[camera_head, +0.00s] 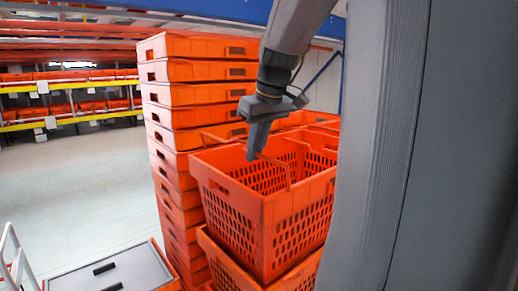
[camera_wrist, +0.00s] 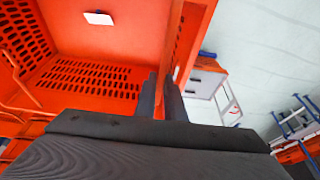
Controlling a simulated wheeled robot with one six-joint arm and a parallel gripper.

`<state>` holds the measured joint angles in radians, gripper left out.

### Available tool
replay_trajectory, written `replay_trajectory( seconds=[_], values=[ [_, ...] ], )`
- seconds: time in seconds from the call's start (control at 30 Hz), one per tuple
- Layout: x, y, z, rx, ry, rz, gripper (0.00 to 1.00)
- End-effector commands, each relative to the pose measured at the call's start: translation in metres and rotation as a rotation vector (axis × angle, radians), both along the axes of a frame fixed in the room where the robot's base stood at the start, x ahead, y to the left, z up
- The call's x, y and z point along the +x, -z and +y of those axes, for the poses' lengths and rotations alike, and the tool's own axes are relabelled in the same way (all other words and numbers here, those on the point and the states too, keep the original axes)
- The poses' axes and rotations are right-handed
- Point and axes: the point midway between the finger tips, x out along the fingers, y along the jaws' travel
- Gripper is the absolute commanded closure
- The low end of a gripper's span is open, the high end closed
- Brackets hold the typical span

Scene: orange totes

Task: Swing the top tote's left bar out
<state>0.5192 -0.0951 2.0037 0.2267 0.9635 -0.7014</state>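The top tote (camera_head: 238,222) is an orange, perforated, open basket on a stack in the head view. A thin orange bar (camera_head: 288,175) stands across its opening, right of my gripper. The tote's perforated inside (camera_wrist: 95,80) shows left of the fingers, and a thin orange bar (camera_wrist: 20,88) at far left. Whether the fingers touch the wall is unclear.
A tall stack of orange totes (camera_head: 185,95) stands behind and left. Another orange tote (camera_head: 225,262) is directly below the top one. A grey-topped orange box (camera_head: 110,272) sits low at left. Open floor (camera_head: 75,180) lies left, with racks (camera_head: 65,105) beyond.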

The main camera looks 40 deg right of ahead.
Motion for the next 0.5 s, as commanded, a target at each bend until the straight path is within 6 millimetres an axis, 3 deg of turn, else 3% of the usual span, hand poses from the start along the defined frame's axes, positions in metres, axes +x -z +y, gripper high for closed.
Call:
replay_trajectory(
  seconds=[0.17, 0.5],
  values=[
    [-0.0014, 0.0048, 0.0123, 0.0, -0.001, 0.002, 0.95],
    [-0.0013, 0.0053, 0.0137, 0.0, 0.0, 0.001, 0.95]
  ],
)
